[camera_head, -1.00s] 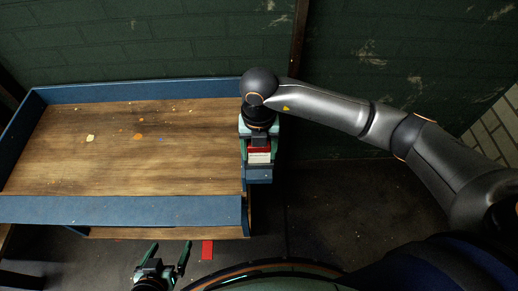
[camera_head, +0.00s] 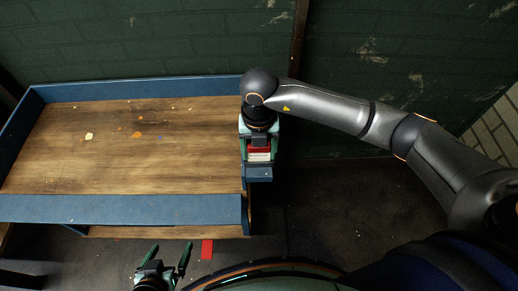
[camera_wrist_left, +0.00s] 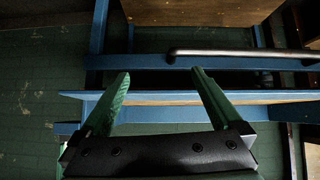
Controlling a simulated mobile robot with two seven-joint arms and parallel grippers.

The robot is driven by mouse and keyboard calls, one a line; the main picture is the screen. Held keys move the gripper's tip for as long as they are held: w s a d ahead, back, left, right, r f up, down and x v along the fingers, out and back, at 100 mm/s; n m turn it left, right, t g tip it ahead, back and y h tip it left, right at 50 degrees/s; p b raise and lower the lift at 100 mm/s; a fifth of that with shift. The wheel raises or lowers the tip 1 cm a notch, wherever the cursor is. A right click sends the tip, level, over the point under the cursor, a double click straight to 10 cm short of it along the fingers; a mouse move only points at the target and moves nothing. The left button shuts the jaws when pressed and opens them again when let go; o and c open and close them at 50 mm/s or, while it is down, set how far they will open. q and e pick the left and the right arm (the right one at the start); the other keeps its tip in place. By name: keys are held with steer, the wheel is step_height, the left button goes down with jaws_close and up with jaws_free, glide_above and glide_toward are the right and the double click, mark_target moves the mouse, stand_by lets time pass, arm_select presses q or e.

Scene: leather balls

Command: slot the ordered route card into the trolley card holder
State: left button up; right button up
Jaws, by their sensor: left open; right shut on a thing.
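A card with a red band and a white part (camera_head: 259,151) is in my right gripper (camera_head: 259,142), at the right end of the trolley (camera_head: 120,208) in the head view. My right gripper is shut on it from above. A blue piece that looks like the card holder (camera_head: 259,173) is just below the card, on the trolley's right side. I cannot tell whether the card's lower edge is inside it. My left gripper (camera_head: 169,252) is open and empty, low in front of the trolley. Its spread green fingers (camera_wrist_left: 160,76) also show in the left wrist view.
The trolley has a wooden deck (camera_head: 120,150) with blue rims and small coloured specks. A flat red piece (camera_head: 207,249) is beside my left gripper. A dark bar (camera_wrist_left: 240,54) crosses the left wrist view. The dark floor (camera_head: 330,205) right of the trolley is clear.

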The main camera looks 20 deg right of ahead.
arm_select(q)
steer(key=shift+f, duration=0.15)
arm_select(e)
steer(key=shift+f, duration=0.2)
steer(key=o, duration=1.3)
arm_select(q)
steer(key=shift+w, duration=0.1)
arm_select(e)
steer(key=shift+r, duration=0.75)
step_height(320, 180, up, 10)
steer(key=shift+r, duration=0.55)
arm_select(q)
steer(key=shift+w+d+r, duration=0.15)
steer(key=shift+d+r, duration=0.05)
steer(key=shift+r, duration=0.25)
steer(key=shift+w+d+r, duration=0.1)
steer(key=shift+d+r, duration=0.1)
steer(key=shift+r, duration=0.2)
